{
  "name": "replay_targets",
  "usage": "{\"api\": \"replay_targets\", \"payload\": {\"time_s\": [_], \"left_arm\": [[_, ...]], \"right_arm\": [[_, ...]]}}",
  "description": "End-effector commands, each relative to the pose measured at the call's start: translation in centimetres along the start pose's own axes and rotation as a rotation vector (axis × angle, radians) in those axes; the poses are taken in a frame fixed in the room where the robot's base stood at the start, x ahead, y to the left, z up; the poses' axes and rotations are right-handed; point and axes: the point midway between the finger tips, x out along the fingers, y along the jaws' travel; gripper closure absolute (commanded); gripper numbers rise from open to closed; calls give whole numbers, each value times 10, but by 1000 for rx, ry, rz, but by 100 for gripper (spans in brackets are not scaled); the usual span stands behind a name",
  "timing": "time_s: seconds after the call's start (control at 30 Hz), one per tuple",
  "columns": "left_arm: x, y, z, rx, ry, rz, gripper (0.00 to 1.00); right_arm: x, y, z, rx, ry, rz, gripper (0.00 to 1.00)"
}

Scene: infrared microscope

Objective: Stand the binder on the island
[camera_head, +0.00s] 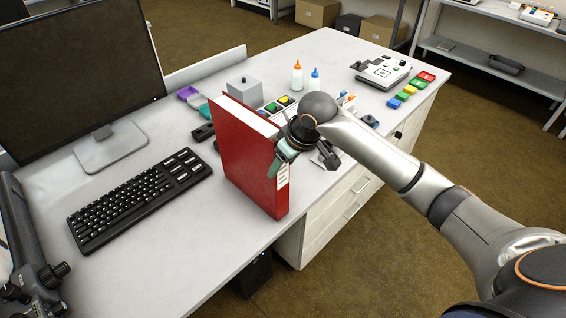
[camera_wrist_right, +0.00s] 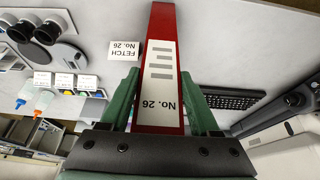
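The red binder (camera_head: 248,150) is upright near the front edge of the white desk (camera_head: 190,262). I cannot tell whether its bottom edge touches the desktop. Its spine with a white "No. 26" label (camera_wrist_right: 158,85) faces my right wrist camera. My right gripper (camera_head: 287,153) is at the spine. In the right wrist view its green fingers (camera_wrist_right: 160,92) lie one on each side of the binder, close against it, and appear shut on it. The fingertips are partly hidden behind the arm in the head view. My left gripper is not in view.
A keyboard (camera_head: 137,198) and monitor (camera_head: 75,75) are left of the binder. A grey box (camera_head: 244,90), bottles (camera_head: 297,75) and a control box (camera_head: 383,71) stand behind. A "FETCH No. 26" card (camera_wrist_right: 124,51) lies beside the binder. Desktop in front of the keyboard is clear.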

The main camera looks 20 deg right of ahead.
Motion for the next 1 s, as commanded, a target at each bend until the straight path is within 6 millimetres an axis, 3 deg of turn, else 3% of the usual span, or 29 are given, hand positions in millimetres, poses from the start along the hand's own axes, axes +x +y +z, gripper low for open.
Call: {"api": "replay_targets", "payload": {"time_s": [0.03,0.27,0.57,0.73,1.0], "left_arm": [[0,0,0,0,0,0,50],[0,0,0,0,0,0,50],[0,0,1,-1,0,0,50],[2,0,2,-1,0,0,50],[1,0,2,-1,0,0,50]], "right_arm": [[1,-1,1,-1,-3,-2,32],[0,-1,1,0,-2,-2,8],[-4,-1,0,-1,0,-1,8],[-27,0,-1,-3,4,1,8],[-86,0,-1,-2,5,1,8]]}}
